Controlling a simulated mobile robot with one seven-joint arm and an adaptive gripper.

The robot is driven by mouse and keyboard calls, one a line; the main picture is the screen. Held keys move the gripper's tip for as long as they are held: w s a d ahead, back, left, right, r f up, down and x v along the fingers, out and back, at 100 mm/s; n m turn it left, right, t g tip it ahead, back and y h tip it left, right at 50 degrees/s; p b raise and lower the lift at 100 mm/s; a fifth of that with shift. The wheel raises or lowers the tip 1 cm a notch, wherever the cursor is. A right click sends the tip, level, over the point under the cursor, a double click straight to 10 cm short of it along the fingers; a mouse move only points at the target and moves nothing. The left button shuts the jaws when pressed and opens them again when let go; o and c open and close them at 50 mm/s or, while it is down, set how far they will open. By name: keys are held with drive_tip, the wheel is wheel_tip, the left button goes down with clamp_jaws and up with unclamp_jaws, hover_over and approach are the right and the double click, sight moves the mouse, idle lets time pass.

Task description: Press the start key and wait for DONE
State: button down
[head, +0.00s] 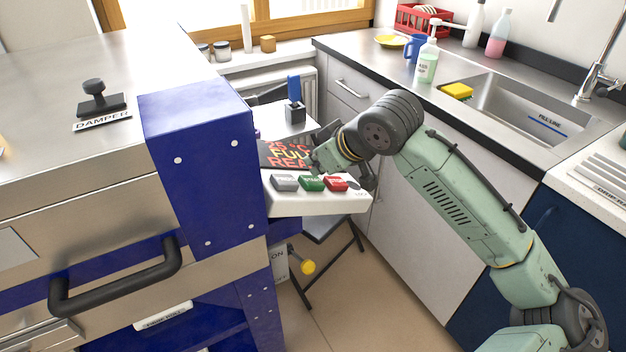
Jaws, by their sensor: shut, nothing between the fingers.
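The control panel (310,203) juts out from the right side of the kiln (205,150). Its sloped front carries a grey key (285,183), a green key (312,183) that seems to be marked START, and a red key (336,183). Above the keys is a dark display (284,153) with red and yellow text. I can read "FULL" and the start of "REA"; my arm hides the right part.
The damper knob (95,95) sits on the kiln top, and a black handle (115,280) is on its front. A sink counter (480,100) with bottles stands right.

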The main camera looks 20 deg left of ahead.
drive_tip(key=shift+s+a+f+b, duration=0.15)
drive_tip(key=shift+s+f+b, duration=0.15)
drive_tip(key=shift+f, duration=0.35)
idle(0.7)
idle(0.3)
drive_tip(key=shift+w+d+r+p, duration=0.15)
drive_tip(key=shift+w+r+p, duration=0.05)
drive_tip(key=shift+r+p, duration=0.25)
drive_tip(key=shift+w+d+r+p, duration=0.1)
drive_tip(key=shift+w+r+p, duration=0.05)
drive_tip(key=shift+r+p, duration=0.2)
drive_tip(key=shift+r, duration=0.15)
drive_tip(key=r+p, duration=0.1)
drive_tip(key=w+d+r+p, duration=0.1)
drive_tip(key=r, duration=0.1)
drive_tip(key=r+p, duration=0.1)
drive_tip(key=shift+w+d+r+p, duration=0.15)
drive_tip(key=shift+w+p, duration=0.2)
drive_tip(key=shift+p, duration=0.05)
idle(0.4)
